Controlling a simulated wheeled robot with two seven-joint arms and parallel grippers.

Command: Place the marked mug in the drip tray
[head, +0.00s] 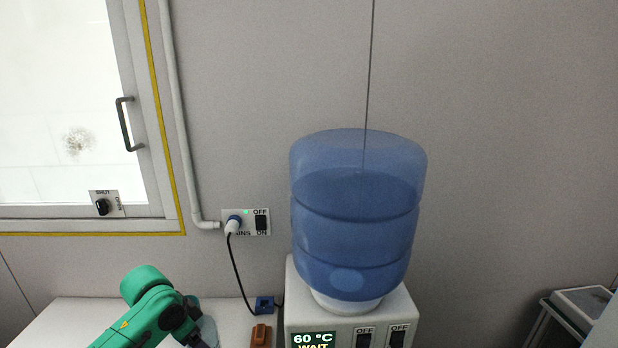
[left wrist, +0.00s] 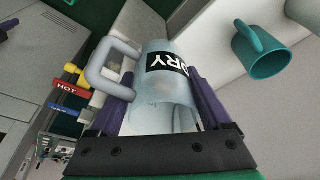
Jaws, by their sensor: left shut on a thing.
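My left gripper (left wrist: 165,110) is shut on a pale, translucent grey-blue mug (left wrist: 150,95) in the left wrist view. Its purple fingers lie on either side of the mug's body. The mug has a black label with white letters, partly cut off, reading like "ORY", and its handle sticks out to the left. In the head view my green left arm comes in at the lower left, and its jaws cannot be made out. The drip tray cannot be clearly made out in either view. My right gripper is in neither view.
A dispenser (head: 300,310) with a blue water bottle (head: 355,220) stands by the wall; its display reads 60 °C WAIT. Its red HOT lever (left wrist: 68,88) shows left of the held mug. A teal mug (left wrist: 262,52) stands to the right. A black cord (head: 240,275) hangs from the wall socket.

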